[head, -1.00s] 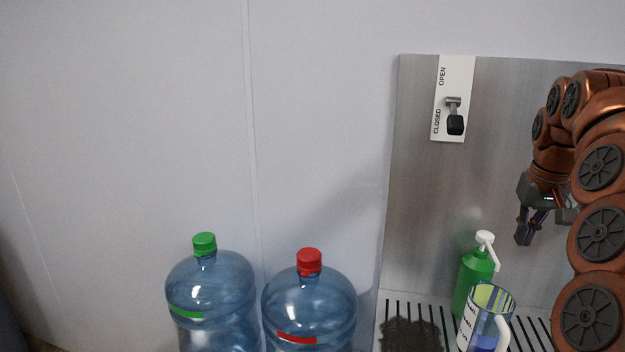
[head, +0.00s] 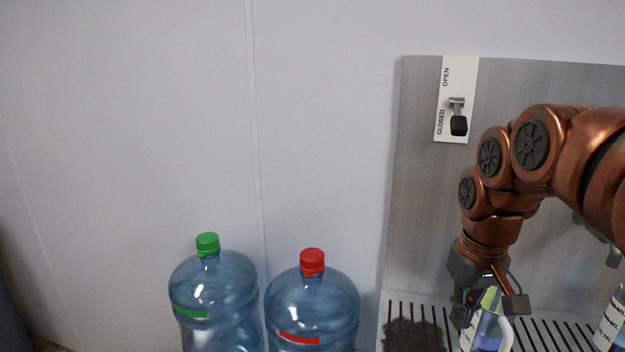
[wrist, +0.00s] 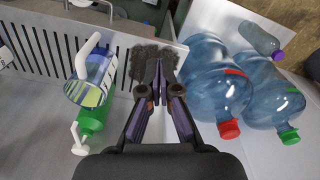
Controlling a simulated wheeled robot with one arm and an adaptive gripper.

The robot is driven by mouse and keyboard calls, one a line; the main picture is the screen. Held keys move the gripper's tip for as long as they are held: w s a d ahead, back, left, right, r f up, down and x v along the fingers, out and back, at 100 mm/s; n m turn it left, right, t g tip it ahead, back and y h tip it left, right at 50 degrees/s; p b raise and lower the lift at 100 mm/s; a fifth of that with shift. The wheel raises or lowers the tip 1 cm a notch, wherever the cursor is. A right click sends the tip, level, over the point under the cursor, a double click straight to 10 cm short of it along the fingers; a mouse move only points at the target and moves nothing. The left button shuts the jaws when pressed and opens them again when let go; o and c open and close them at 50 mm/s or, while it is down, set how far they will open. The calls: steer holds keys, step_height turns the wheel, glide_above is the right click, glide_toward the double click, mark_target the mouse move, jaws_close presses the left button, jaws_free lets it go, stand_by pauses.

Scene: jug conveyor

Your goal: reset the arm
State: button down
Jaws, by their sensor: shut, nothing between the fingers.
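My gripper (wrist: 159,90) is shut and empty, pointing down over the slotted grey shelf. In the head view my copper arm reaches in from the right, and the gripper is partly hidden behind its own links near the jug. In the wrist view the closed fingertips overlap the dark bristly patch (wrist: 148,58), which lies below them. The clear jug with a white handle (wrist: 90,78) is left of the fingers. The green pump bottle (wrist: 92,120) is beside the jug; in the head view my arm hides most or all of it.
A big blue bottle with a red cap (head: 312,305) and one with a green cap (head: 213,290) stand left of the shelf. A lever (head: 458,118) on the metal panel (head: 420,190) points down at CLOSED. A labelled container (head: 612,325) shows at the right edge. The upper left wall is clear.

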steer(key=s+a+f+g, duration=0.1)
steer(key=s+a+f, duration=0.1)
steer(key=s+f, duration=0.4)
steer(key=s+a+f+g, duration=0.1)
steer(key=s+a+f, duration=0.2)
steer(key=s+f, duration=0.4)
steer(key=s, duration=0.8)
steer(key=shift+s+a+f+m, duration=0.25)
steer(key=shift+a+m, duration=0.05)
steer(key=shift+m, duration=0.1)
